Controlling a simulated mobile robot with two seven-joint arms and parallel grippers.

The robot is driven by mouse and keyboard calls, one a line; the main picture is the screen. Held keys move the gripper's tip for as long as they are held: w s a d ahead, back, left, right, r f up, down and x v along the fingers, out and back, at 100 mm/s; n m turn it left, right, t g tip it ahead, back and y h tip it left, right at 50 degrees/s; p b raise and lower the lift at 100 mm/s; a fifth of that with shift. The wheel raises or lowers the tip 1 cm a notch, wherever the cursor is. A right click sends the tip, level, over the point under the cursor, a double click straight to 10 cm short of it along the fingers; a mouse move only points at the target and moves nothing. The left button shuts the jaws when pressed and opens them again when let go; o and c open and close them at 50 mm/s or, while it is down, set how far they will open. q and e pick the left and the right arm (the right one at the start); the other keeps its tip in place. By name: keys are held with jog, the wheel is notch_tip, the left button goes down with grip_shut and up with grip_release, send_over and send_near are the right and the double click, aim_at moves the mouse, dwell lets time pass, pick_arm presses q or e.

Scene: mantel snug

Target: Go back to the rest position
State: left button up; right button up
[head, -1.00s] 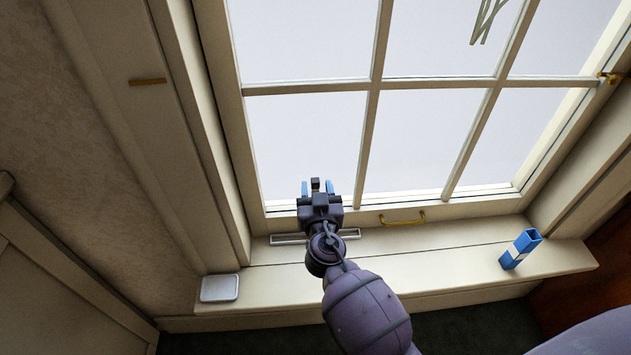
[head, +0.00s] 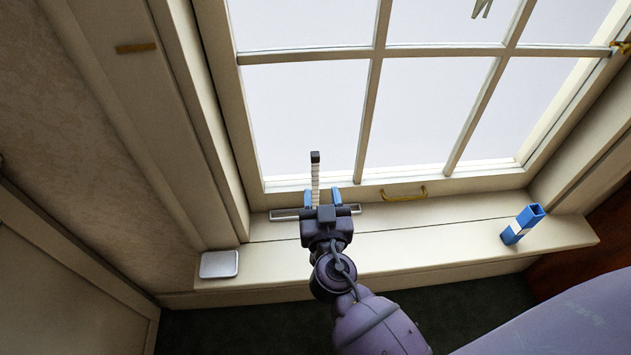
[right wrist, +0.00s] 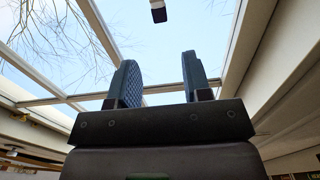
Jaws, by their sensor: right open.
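My right gripper (head: 322,197) is open, over the inner part of the window sill (head: 430,240), with its two blue-padded fingers pointing toward the window. In the right wrist view the fingers (right wrist: 160,85) stand apart with nothing between them. A pale, ridged stick with a dark end (head: 315,180) shows just beyond the fingers in the head view. A pale piece with a dark end (right wrist: 158,12) also shows beyond the fingertips in the right wrist view. My left gripper is in neither current view.
A metal-framed slot (head: 284,214) lies partly behind the gripper. A brass handle (head: 404,194) is on the window's lower frame. Sill space between handle and box is clear.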

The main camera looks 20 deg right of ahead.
jog(key=shift+s+d, duration=0.1)
pick_arm(q)
notch_tip(320, 180, up, 9)
jog(key=t+p, duration=0.1)
jog(key=p, duration=0.9)
jog(key=shift+w+n+p, duration=0.2)
jog(key=shift+n+p, duration=0.1)
jog(key=shift+p, duration=0.05)
pick_arm(e)
jog(key=s+d+f+n+g+y, duration=0.1)
jog(key=s+d, duration=0.4)
jog(key=s, duration=0.8)
jog(key=s+d+n+g+y, duration=0.3)
jog(key=s+d+g+y, duration=0.1)
jog(key=s, duration=0.9)
jog(key=shift+d+f+g, duration=0.4)
jog(key=shift+d+g, duration=0.25)
jog(key=shift+g, duration=0.05)
